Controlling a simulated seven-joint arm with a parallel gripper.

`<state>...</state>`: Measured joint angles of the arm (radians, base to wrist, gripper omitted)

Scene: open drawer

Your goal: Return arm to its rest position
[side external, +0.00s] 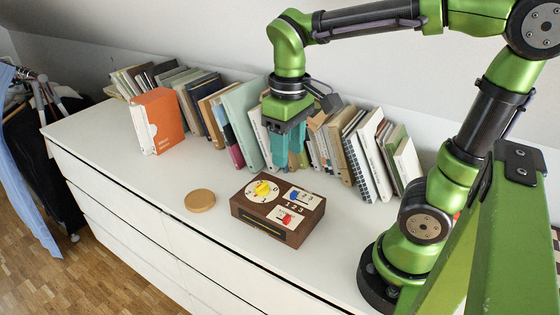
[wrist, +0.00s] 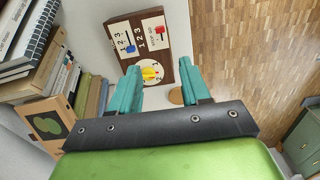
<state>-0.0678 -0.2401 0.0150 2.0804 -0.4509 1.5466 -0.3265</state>
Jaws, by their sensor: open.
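My gripper (side external: 289,160) hangs above the white dresser top, in front of the book row. Its teal fingers point down, and it is apart from the things on the dresser. In the wrist view the two fingers (wrist: 160,68) are spread with nothing between them. My arm reaches across from its base at the right, with its upper links raised. A brown wooden box (side external: 265,228) with a yellow dial knob, a red switch and a blue switch sits on the dresser below and in front of the gripper. It also shows beyond the fingers in the wrist view (wrist: 134,34).
A row of books (side external: 243,118) stands along the wall behind the gripper. An orange and white file box (side external: 165,120) is at the left. A round wooden disc (side external: 200,201) lies left of the brown box. The dresser's front edge (side external: 160,225) drops to a parquet floor.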

